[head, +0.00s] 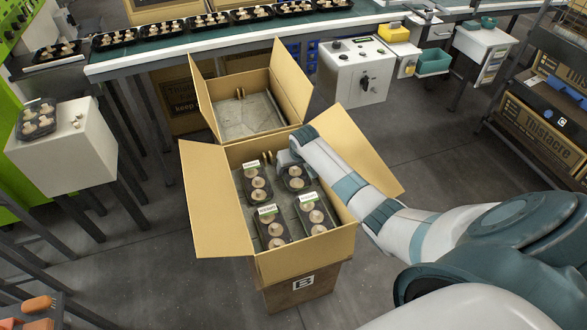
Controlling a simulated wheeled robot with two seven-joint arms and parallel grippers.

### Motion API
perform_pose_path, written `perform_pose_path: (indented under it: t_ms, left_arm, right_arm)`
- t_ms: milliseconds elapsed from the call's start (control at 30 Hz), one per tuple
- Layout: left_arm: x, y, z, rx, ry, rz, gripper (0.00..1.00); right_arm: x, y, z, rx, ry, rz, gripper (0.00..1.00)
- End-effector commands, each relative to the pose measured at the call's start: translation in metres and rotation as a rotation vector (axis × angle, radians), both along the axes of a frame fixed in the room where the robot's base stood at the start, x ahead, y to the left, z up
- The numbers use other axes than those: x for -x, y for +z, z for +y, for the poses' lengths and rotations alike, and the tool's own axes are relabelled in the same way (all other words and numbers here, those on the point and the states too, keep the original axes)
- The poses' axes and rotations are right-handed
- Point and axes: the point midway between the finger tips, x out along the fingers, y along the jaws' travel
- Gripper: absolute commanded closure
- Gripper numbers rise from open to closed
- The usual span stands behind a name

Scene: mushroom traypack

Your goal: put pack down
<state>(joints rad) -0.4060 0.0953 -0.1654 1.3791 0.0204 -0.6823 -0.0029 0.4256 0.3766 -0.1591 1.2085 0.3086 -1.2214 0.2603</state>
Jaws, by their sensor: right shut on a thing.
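An open cardboard box marked B (303,267) stands in the middle of the head view with its flaps spread. Inside are several dark packs of pale mushrooms with white-and-green labels: a back left pack (257,183), a front left pack (269,228), a front right pack (317,213) and a back right pack (296,179). My right arm reaches over the right flap into the box. My right gripper (287,161) is shut on the back right pack at its far end; the arm partly hides the fingers. I cannot tell whether this pack touches the box floor. My left gripper is out of view.
A second open box (250,116), empty of packs, stands directly behind. A conveyor (220,37) with several mushroom packs runs across the back. A white stand (64,147) at left carries another pack (37,120). A control box (356,73) stands behind my right arm.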

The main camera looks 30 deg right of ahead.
Motion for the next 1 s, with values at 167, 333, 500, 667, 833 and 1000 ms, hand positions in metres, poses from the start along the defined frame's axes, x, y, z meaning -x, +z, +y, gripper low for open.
perform_pose_path:
  t_ms: [167, 333, 500, 667, 833, 1000]
  left_arm:
    - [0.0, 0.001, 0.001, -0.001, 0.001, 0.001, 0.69]
    - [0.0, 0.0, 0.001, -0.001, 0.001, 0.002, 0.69]
    - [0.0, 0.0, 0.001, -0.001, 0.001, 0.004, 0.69]
    - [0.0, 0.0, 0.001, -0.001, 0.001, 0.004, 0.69]
    - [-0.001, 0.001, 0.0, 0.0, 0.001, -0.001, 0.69]
    - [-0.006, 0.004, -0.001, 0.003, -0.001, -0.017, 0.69]
  right_arm:
    - [0.0, 0.001, 0.0, 0.001, 0.001, -0.001, 0.53]
    - [0.0, -0.002, 0.0, 0.0, 0.0, 0.0, 0.53]
    - [0.0, -0.002, 0.0, 0.0, 0.001, 0.0, 0.12]
    - [0.0, -0.002, 0.0, 0.0, 0.001, 0.0, 0.12]
    - [0.0, 0.0, 0.0, 0.001, 0.001, -0.001, 0.12]
    - [0.003, 0.01, 0.001, 0.0, 0.002, -0.002, 0.12]
